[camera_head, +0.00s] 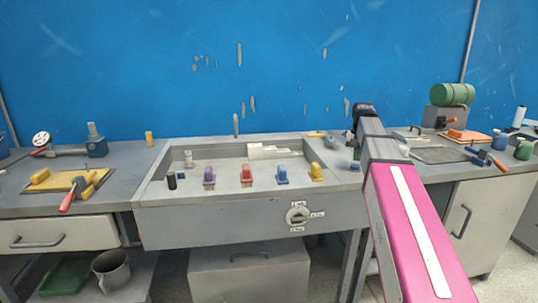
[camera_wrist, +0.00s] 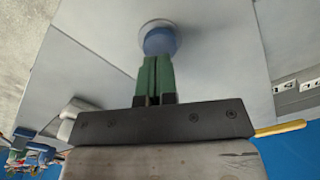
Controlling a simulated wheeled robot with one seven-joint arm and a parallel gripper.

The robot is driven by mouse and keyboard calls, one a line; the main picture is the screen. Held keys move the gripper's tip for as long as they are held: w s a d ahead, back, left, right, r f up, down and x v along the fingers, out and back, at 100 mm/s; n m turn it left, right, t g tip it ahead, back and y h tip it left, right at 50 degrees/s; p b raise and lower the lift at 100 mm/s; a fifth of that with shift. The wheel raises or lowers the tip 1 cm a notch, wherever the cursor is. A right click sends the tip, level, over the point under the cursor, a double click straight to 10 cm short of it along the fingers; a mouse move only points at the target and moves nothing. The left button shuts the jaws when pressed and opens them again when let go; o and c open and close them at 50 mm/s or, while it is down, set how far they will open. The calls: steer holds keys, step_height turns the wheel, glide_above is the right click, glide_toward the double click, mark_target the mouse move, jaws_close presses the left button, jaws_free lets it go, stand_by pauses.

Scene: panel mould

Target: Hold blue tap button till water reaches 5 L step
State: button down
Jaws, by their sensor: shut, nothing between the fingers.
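The blue tap button (camera_wrist: 160,40) is a round blue cap on a pale ring, set in a grey surface in the wrist view. A small blue shape (camera_head: 355,168) on the bench right of the basin in the head view looks like the same button. My gripper (camera_wrist: 152,60) is shut and empty, its green fingertips right at the button's near edge. I cannot tell whether they touch or press it. The arm partly hides this area in the head view. A pale stepped block (camera_head: 268,150) lies in the grey basin (camera_head: 163,168). I cannot make out a water level.
Black, purple (camera_head: 209,177), red (camera_head: 247,175), blue (camera_head: 282,175) and yellow (camera_head: 317,172) pieces line the basin's front rim. A dial (camera_head: 297,215) is on the front panel. Tools lie on the benches either side. A blue wall (camera_head: 180,50) stands behind.

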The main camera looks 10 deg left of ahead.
steer(key=shift+f, duration=1.3)
stand_by(6.7)
